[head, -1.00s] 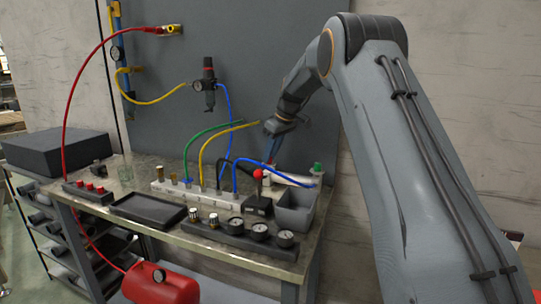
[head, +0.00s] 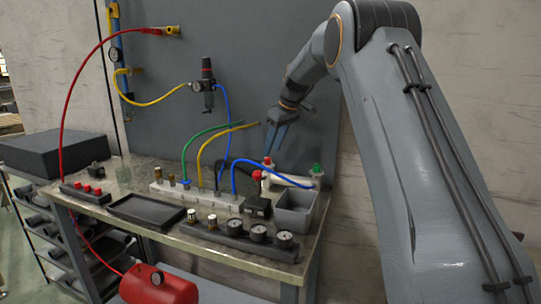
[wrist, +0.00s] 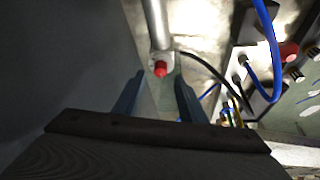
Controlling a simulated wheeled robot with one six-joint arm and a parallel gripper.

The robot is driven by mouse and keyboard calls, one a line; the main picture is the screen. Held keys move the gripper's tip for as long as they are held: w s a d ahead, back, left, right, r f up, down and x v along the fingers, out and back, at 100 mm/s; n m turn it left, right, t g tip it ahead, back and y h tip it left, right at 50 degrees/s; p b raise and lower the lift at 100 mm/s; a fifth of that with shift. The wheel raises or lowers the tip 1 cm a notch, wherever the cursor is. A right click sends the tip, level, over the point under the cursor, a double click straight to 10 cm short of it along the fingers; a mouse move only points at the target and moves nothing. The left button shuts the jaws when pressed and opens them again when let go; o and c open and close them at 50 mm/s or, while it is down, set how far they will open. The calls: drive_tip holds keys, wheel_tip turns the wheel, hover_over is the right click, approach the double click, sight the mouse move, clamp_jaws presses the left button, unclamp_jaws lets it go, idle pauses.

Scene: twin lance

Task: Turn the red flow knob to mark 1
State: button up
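The red flow knob (head: 267,160) sits on the left end of a pale horizontal cylinder (head: 294,181) at the back right of the bench. In the wrist view the red knob (wrist: 160,68) shows beyond my fingertips, roughly between them, at the end of the cylinder (wrist: 156,24). My gripper (head: 276,145) points down above the knob, apart from it. In the wrist view its two blue fingers (wrist: 157,88) are spread with nothing between them. No mark 1 or pointer on the knob is readable.
A green knob (head: 317,168) is on the cylinder's right end. A red ball-topped lever (head: 257,175) stands close in front of the red knob. Blue hose (head: 250,164) and black hose run nearby. A grey bin (head: 295,222) is in front. The grey panel (head: 240,60) rises behind.

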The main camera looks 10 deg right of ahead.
drive_tip(key=v, duration=0.3)
drive_tip(key=shift+s+d+r, duration=0.1)
drive_tip(key=shift+r, duration=0.1)
drive_tip(key=shift+r, duration=0.1)
